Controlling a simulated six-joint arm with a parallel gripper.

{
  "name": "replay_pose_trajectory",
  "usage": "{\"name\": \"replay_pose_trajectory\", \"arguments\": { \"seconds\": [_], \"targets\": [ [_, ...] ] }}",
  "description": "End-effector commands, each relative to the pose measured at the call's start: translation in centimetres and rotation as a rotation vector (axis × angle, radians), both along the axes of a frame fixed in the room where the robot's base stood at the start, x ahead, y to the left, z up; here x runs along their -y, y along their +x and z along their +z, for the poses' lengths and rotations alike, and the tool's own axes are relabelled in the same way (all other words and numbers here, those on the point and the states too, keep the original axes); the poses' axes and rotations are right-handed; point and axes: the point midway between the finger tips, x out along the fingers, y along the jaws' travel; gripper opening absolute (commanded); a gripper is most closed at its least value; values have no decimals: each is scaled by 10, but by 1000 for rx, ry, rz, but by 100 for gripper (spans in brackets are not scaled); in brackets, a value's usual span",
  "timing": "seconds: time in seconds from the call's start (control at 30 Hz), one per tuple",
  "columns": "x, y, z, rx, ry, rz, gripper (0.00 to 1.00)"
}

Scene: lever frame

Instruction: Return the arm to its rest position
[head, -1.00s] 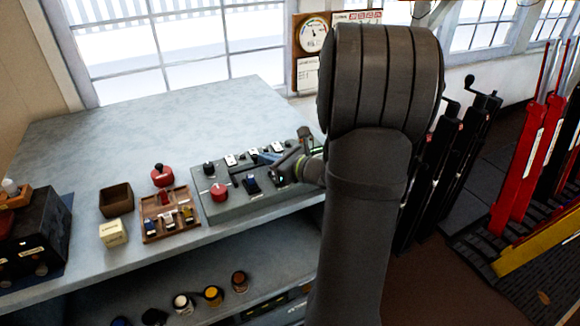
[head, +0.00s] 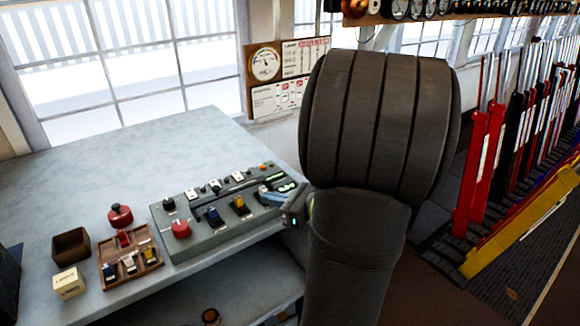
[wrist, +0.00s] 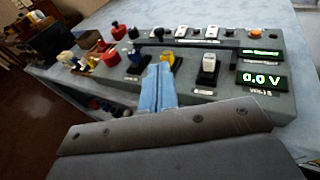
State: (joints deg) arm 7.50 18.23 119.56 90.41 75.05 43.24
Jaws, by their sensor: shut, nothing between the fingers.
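My gripper (head: 272,197) shows in the head view at the right end of the grey control console (head: 190,242), partly hidden by my dark arm. Its light blue fingers (wrist: 158,88) point toward the console in the wrist view. They are closed together with nothing between them. The console carries a red knob (head: 181,229), a blue switch (head: 213,216), a yellow switch (head: 240,204) and a white switch (wrist: 208,68). A green display reads 0.0 V (wrist: 262,79) in the wrist view. Whether the fingers touch the console, I cannot tell.
A wooden tray (head: 147,266) of small switches, a dark box (head: 71,247) and a cream block (head: 69,283) stand left of the console on the grey bench (head: 165,150). Red levers (head: 470,180) and a yellow one (head: 525,232) stand at right. The bench behind the console is clear.

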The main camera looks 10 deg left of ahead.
Motion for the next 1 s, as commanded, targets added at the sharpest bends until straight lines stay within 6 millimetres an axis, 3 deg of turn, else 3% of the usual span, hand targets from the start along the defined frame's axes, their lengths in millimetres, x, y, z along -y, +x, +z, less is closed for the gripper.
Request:
{"name": "replay_pose_trajectory", "arguments": {
  "seconds": [0.47, 1.0],
  "targets": [
    [-10, 2, -1, 1, 1, 4, 0],
    [-83, 26, -17, 0, 0, 5, 0]
  ]
}}
